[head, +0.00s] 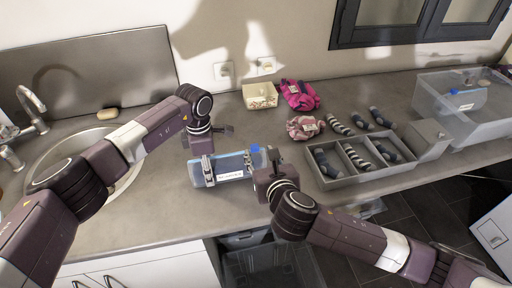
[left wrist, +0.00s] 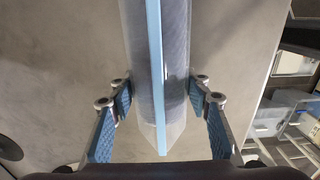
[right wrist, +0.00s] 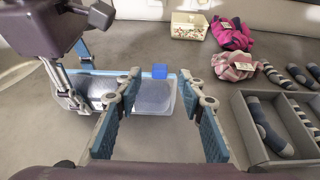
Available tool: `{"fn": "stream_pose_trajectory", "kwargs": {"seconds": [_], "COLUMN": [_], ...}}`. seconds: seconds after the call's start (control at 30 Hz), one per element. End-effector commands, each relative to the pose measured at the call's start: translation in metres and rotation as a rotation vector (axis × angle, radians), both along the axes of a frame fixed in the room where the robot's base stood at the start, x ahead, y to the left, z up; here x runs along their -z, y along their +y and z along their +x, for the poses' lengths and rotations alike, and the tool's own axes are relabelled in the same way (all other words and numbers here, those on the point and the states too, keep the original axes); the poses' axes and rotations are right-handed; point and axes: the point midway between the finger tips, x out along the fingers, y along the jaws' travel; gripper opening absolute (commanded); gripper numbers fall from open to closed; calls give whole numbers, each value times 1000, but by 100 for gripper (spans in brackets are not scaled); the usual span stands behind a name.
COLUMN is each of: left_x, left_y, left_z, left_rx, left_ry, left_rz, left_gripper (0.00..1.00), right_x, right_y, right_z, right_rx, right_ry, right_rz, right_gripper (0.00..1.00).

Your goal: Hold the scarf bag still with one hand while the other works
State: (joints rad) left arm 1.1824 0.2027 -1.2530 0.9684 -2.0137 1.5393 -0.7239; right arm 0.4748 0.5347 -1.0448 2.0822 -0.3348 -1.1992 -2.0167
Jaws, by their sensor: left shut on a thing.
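The scarf bag (head: 230,178) is a clear pouch with a light-blue edge, a white label and a grey folded cloth inside. It stands near the counter's front edge. My left gripper (head: 207,168) is shut on its left part; the left wrist view shows the bag (left wrist: 160,60) between the two fingers (left wrist: 152,92). A small blue block-like tab (right wrist: 159,71) sits at the bag's top edge toward its right end. My right gripper (right wrist: 163,85) is open and empty, with its fingers near that right end. I cannot tell if it touches the bag.
A grey divided tray (head: 318,178) with socks stands to the right, with loose socks behind it. A pink bundle (head: 299,95), a paler pink one (head: 304,127) and a small box (head: 260,96) lie behind. A clear bin (head: 460,120) is at far right, a sink (head: 75,150) at left.

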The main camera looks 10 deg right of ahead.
Motion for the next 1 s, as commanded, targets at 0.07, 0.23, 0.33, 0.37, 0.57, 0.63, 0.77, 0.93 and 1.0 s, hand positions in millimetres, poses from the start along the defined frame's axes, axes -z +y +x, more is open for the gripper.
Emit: {"fn": "stream_pose_trajectory", "kwargs": {"seconds": [0.07,0.23,0.33,0.37,0.57,0.63,0.77,0.93,1.0], "left_x": [-1,-1,-1,-1,-1,-1,-1,-1,-1], "left_y": [0,0,0,0,0,0,0,0,0], "left_z": [1,1,1,1,0,0,0,0,0], "left_rx": [0,0,0,0,0,0,0,0,0], "left_ry": [-1,-1,-1,-1,-1,-1,-1,-1,-1], "left_rz": [-1,-1,-1,-1,-1,-1,-1,-1,-1], "left_gripper": [5,5,5,5,5,5,5,5,5], "right_x": [6,15,18,19,21,21,21,21,21], "right_y": [2,5,6,6,7,7,7,7,7], "right_z": [15,36,44,46,50,50,50,50,50], "right_rx": [2,1,0,0,0,0,0,0,0], "right_ry": [1,0,0,0,1,1,1,1,1], "right_rz": [0,0,0,0,0,0,0,0,0], "right_gripper": [36,36,36,36,36,36,34,15,8]}}
